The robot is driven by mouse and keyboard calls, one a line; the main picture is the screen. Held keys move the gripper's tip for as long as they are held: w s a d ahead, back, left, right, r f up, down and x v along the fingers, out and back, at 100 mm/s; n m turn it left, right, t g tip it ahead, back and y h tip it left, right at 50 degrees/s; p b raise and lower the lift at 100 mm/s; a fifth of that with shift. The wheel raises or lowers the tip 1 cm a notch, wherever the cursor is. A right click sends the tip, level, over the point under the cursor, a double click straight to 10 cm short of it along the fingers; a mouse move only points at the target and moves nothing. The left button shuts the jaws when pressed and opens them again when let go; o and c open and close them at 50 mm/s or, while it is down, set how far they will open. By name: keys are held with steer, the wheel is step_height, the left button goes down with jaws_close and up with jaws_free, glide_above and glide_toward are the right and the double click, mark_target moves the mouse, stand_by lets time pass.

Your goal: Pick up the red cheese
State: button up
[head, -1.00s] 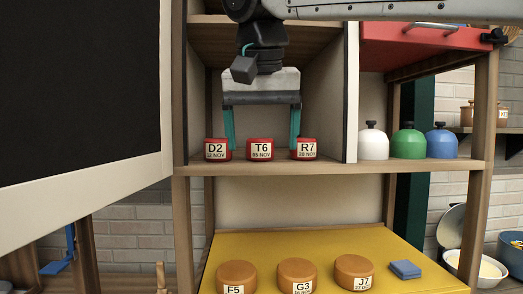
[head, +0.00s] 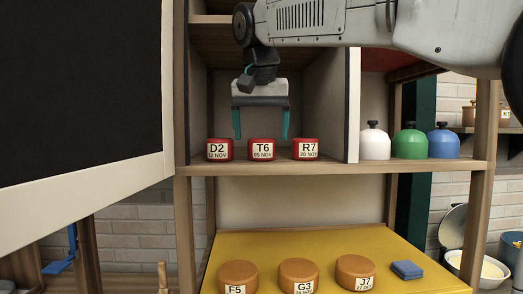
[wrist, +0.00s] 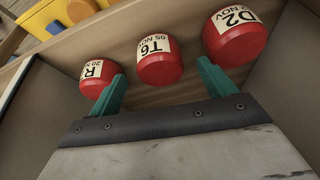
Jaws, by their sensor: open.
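Three red cheeses stand in a row on the upper shelf: D2 (head: 219,149) at left, T6 (head: 262,149) in the middle, R7 (head: 305,149) at right. My gripper (head: 261,138) is open and empty, with its teal fingers above and behind the row, roughly centred on T6. In the wrist view, T6 (wrist: 160,62) lies just beyond the gap between the fingertips (wrist: 162,68). D2 (wrist: 235,36) is at right there, and R7 (wrist: 95,78) at left, close to a fingertip. Contact cannot be told.
The compartment has a side wall (head: 353,95) at right. White (head: 373,144), green (head: 409,144) and blue (head: 443,144) domes stand beyond it. Orange cheeses (head: 299,275) and a blue block (head: 407,269) rest on the yellow surface (head: 320,243) below. A dark panel (head: 75,90) is at left.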

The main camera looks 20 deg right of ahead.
mark_target(261, 142)
steer(key=shift+x, duration=1.9)
steer(key=c, duration=1.2)
steer(key=shift+o, duration=0.2)
steer(key=shift+r, duration=0.5)
steer(key=s+a, duration=0.3)
steer(key=s, duration=0.5)
steer(key=s+a, duration=0.4)
steer(key=s, duration=0.4)
steer(key=shift+s+a+r, duration=0.25)
